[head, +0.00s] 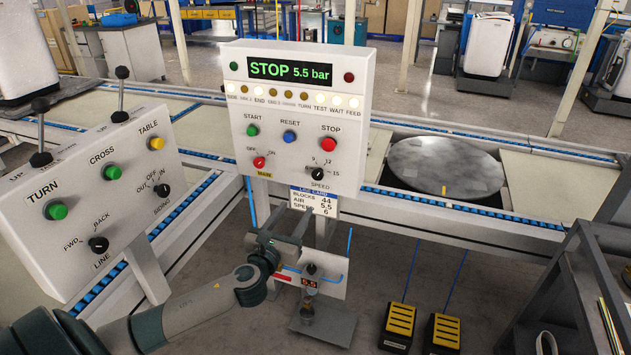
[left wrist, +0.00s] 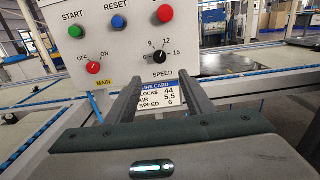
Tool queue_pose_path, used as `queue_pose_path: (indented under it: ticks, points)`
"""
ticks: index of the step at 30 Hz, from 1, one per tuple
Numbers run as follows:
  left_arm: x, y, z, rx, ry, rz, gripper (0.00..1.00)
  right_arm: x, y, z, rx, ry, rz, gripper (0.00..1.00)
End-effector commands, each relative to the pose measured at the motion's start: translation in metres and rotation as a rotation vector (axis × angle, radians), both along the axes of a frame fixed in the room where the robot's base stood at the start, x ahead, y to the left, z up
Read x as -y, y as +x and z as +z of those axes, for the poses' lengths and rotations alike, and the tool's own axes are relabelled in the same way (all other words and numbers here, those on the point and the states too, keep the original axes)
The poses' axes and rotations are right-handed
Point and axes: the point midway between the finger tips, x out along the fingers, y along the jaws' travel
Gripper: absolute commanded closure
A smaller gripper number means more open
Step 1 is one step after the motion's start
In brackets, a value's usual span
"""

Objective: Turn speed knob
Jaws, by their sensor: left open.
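The black speed knob (head: 318,174) is at the lower right of the white upright panel (head: 240,160), above the word SPEED. Marks 9, 12 and 15 show around it; I cannot tell its exact setting. The knob also shows in the left wrist view (left wrist: 157,59). A line card (head: 325,201) below the panel reads blocks 44, air 5.5, speed 6. My left gripper (head: 291,232) is open and empty, below the knob and apart from it. In the left wrist view its fingers (left wrist: 157,82) frame the card. My right gripper is not in view.
The panel display (head: 290,71) reads STOP 5.5 bar. Start, reset and red stop buttons (head: 328,144) and a red main switch (head: 260,162) are near the knob. A tilted lever panel (head: 80,195) stands left. An air unit (head: 312,282) and yellow pedals (head: 400,320) are below.

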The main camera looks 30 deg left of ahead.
Motion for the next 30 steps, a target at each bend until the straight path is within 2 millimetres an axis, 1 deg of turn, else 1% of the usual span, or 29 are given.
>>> queue_pose_path:
  ticks: [8,14,20,30]
  points:
    - [-0.001,0.004,-0.001,0.000,-0.003,0.001,0.52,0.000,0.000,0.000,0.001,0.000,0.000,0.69]
    - [-0.005,0.019,0.000,0.000,-0.004,0.002,0.52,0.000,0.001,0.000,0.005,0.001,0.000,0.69]
    - [-0.012,0.046,0.000,0.000,-0.004,0.002,0.52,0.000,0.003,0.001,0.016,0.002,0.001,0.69]
    - [-0.025,0.104,-0.001,0.000,-0.005,0.003,0.52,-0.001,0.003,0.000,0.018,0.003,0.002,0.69]
